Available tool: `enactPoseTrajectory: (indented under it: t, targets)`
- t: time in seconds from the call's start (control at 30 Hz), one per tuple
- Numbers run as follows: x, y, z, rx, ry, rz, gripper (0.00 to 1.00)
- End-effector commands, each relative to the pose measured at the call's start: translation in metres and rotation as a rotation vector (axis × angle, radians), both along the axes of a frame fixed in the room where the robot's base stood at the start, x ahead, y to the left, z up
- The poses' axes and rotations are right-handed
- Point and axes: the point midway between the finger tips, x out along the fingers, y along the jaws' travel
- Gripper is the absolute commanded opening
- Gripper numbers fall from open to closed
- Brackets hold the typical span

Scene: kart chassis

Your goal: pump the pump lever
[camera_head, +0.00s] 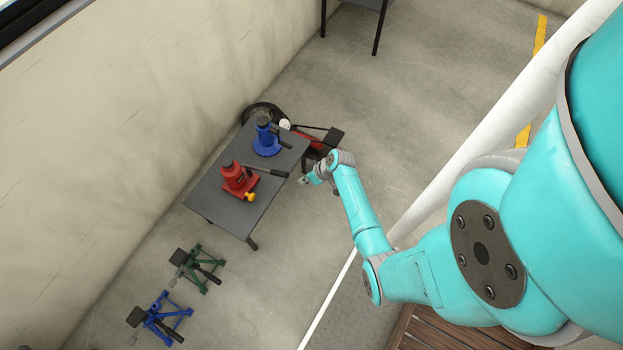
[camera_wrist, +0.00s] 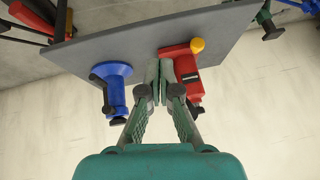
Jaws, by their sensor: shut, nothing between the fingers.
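A red bottle jack (camera_head: 237,178) with a yellow knob stands on a dark grey table (camera_head: 210,199). Its dark pump lever (camera_head: 267,170) sticks out toward the table's right edge. A blue bottle jack (camera_head: 266,138) with its own short dark lever (camera_head: 283,140) stands farther back on the same table. My gripper (camera_head: 304,180) is just off the table's right edge, close to the end of the red jack's lever; I cannot tell if they touch. In the wrist view my gripper (camera_wrist: 166,70) is shut and empty, between the blue jack (camera_wrist: 114,85) and the red jack (camera_wrist: 194,82). The red jack's lever is not clearly visible there.
Green (camera_head: 198,269) and blue (camera_head: 160,318) jack stands are on the floor in front of the table. A wheel (camera_head: 262,111) and a red object (camera_head: 315,144) lie behind it. A wall runs along the left.

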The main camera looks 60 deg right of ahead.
Motion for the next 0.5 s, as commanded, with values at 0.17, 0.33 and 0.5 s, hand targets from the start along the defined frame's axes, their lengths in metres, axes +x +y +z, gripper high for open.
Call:
enactPoseTrajectory:
  t: [0.17, 0.33, 0.5]
  targets:
    - [-0.018, -0.005, 0.016, -0.001, -0.001, -0.003, 0.00]
    - [-0.025, -0.006, 0.022, 0.000, -0.001, 0.000, 0.00]
    - [-0.025, -0.006, 0.023, 0.000, -0.001, 0.000, 0.00]
